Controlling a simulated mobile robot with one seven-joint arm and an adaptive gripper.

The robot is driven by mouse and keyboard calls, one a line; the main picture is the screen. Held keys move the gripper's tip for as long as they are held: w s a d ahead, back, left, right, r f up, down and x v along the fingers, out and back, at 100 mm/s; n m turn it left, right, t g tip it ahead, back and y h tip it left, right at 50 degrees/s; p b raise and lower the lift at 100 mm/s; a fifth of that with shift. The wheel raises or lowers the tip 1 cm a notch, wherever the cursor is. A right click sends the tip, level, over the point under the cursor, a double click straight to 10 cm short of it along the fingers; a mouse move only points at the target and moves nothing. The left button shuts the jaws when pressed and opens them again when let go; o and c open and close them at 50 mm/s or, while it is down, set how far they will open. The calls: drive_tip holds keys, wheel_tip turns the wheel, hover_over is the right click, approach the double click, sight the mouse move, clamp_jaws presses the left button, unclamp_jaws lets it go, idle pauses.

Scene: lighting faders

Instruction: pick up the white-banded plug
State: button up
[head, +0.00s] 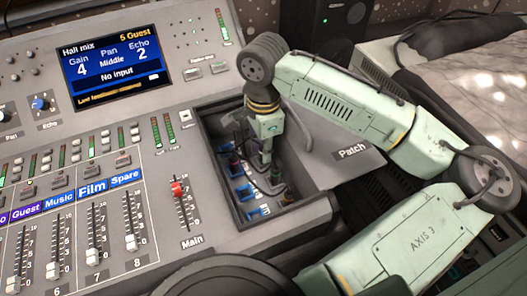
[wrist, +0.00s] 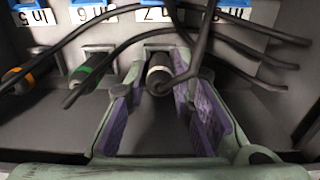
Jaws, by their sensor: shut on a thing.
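The white-banded plug (wrist: 159,72) is a dark cylinder with a pale band, seated at the socket under the label "In 7" in the wrist view. My gripper (wrist: 158,92) has its green fingers with purple pads on either side of the plug, shut on it. The plug's dark cable runs up and across in front of the sockets. In the head view my gripper (head: 267,172) reaches down into the patch recess, and the plug cannot be made out there.
A green-banded plug (wrist: 90,68) and an orange-banded plug (wrist: 17,78) sit to the left in the wrist view. Several loose black cables cross above and to the right. The recess (head: 234,204) has close walls, with the fader panel (head: 160,213) to its left.

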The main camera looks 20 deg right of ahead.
drive_tip(key=shift+r, duration=0.1)
clamp_jaws()
wheel_tip(320, 180, up, 21)
drive_tip(key=p, duration=0.1)
drive_tip(key=shift+p, duration=0.4)
idle(0.4)
